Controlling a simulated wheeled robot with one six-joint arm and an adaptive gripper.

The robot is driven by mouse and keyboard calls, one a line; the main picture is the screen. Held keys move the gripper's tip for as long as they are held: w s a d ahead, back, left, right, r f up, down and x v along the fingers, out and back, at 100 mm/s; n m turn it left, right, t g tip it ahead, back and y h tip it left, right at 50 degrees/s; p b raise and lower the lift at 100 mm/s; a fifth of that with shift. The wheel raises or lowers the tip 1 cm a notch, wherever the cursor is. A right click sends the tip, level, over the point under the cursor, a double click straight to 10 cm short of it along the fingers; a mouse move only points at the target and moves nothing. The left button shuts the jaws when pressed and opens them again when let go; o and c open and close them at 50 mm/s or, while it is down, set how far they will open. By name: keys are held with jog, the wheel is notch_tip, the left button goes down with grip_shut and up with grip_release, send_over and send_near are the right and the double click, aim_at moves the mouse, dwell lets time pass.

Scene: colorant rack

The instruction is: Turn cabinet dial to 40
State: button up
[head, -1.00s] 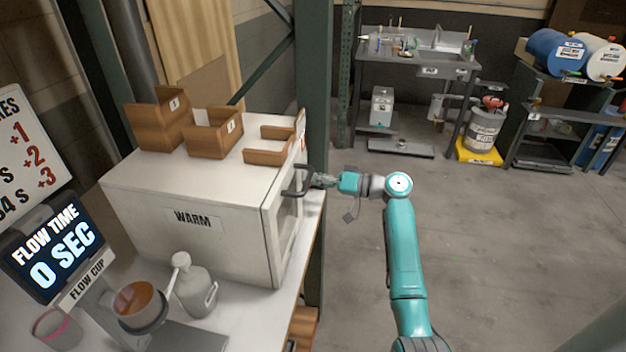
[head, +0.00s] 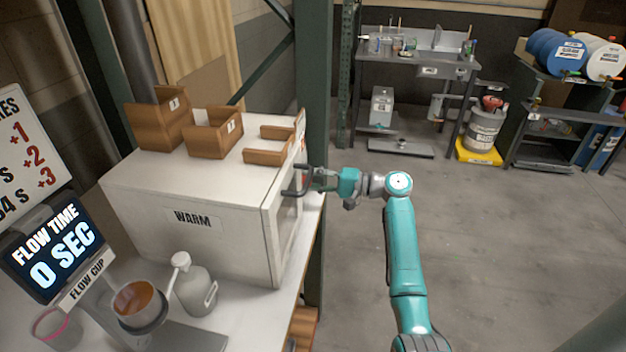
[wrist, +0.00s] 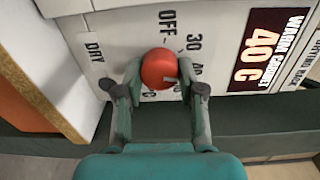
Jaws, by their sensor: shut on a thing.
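The white cabinet marked WARM (head: 180,235) stands on the bench in the head view, its front facing right. The round red dial (wrist: 158,66) is on its panel in the wrist view, with OFF, 30 and 40 printed around it. My gripper (wrist: 159,78) is shut on the dial, one finger on each side. In the head view my gripper (head: 310,179) is at the cabinet front, beside the dark handle (head: 293,184); the dial is hard to make out there.
A sign reading WARM CABINET 40 C (wrist: 264,50) is right of the dial. Wooden trays (head: 213,137) sit on the cabinet. A green post (head: 314,100) stands close behind the gripper. The floor (head: 490,240) to the right is clear.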

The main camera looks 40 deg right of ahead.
jog(key=shift+m, duration=0.3)
jog(key=o, duration=1.1)
jog(key=shift+o, duration=0.2)
jog(key=v, duration=1.2)
jog(key=shift+d, duration=0.1)
